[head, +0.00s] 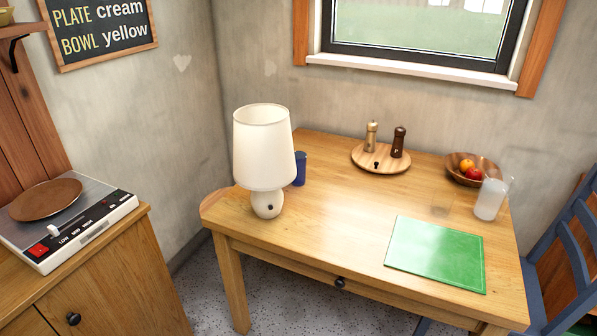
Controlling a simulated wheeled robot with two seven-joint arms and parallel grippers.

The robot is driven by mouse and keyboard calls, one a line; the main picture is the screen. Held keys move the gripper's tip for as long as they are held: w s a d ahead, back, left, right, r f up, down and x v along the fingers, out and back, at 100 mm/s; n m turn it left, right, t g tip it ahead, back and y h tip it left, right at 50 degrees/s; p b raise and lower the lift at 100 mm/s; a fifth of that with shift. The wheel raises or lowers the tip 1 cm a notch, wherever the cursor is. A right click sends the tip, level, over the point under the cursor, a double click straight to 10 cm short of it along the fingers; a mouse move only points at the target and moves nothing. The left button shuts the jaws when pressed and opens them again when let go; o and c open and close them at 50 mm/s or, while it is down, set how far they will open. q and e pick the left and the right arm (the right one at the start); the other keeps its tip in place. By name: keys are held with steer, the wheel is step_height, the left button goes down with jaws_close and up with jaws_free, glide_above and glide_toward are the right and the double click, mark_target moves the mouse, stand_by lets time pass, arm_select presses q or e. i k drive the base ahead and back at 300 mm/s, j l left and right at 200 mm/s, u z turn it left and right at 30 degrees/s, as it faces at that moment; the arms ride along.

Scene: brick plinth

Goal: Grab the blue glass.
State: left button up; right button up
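The blue glass (300,168) stands upright on the wooden table (340,215), near its back left. The white lamp (264,150) stands in front of it and to its left, and the lampshade hides part of the glass's left side. Neither of my grippers shows in the head view.
A round wooden board (366,162) with two mills stands at the back. A blue chair (565,240) stands at right.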

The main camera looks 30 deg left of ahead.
mark_target(300, 157)
steer(key=i+j+u, duration=0.1)
steer(key=i+j, duration=0.85)
steer(key=i, duration=0.15)
